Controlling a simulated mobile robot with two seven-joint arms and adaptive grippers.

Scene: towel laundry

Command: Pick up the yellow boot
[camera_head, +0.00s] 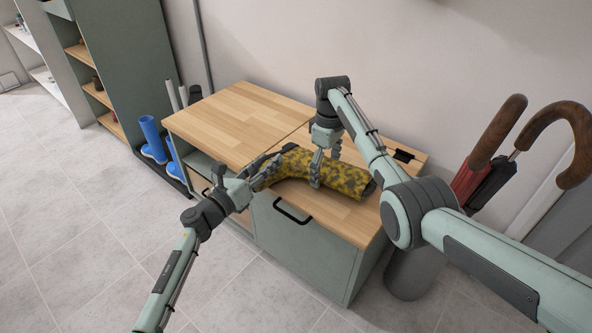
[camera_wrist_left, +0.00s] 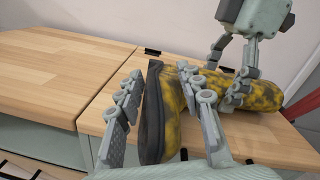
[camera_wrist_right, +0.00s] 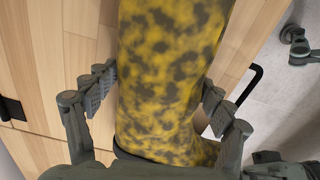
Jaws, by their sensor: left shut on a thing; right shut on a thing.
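The yellow boot (camera_head: 342,177) has dark blotches and a black sole. It lies on its side on the right part of the wooden cabinet top (camera_head: 235,124). My left gripper (camera_head: 263,172) is shut on its foot end at the left; the left wrist view shows the dark sole (camera_wrist_left: 152,115) between the fingers. My right gripper (camera_head: 325,168) comes from above and is shut across the boot's middle; the right wrist view shows the blotched shaft (camera_wrist_right: 165,80) between its fingers. The fingers hide parts of the boot.
Blue boots (camera_head: 151,139) stand on a low tray left of the cabinet. Umbrellas with brown handles (camera_head: 497,132) stand in a grey bin (camera_head: 413,272) at the right. A black drawer handle (camera_head: 291,211) juts from the front. The left cabinet top is clear.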

